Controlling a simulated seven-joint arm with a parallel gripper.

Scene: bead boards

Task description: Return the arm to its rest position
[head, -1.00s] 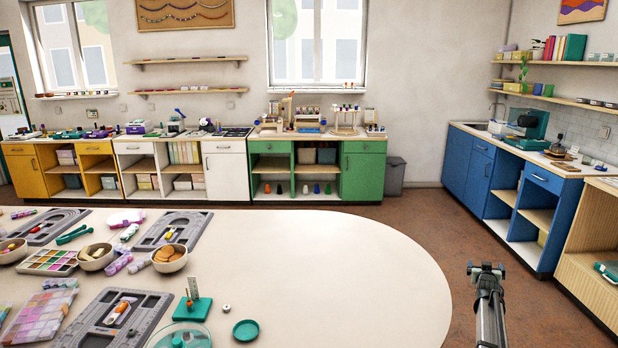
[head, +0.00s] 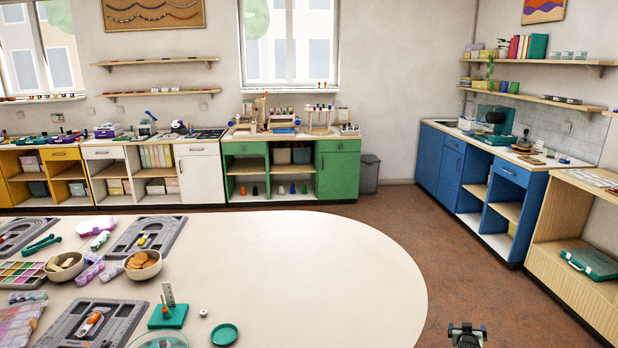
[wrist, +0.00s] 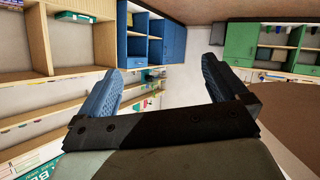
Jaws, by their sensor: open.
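My gripper (head: 467,334) shows at the bottom edge of the head view, right of the round-ended table (head: 330,275) and over the brown floor. Only its top end is in the picture. In the wrist view my gripper (wrist: 162,88) has its two blue-padded fingers spread wide apart with nothing between them. The wrist view is tilted and shows cabinets and shelves beyond the fingers. The rest of the arm is out of the head view.
Grey bead boards (head: 147,236), bowls (head: 143,265), a teal stand (head: 168,316) and a teal dish (head: 224,334) lie on the table's left part. Its right part is bare. Blue cabinets (head: 427,165) stand at the right wall, with open floor (head: 440,250) before them.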

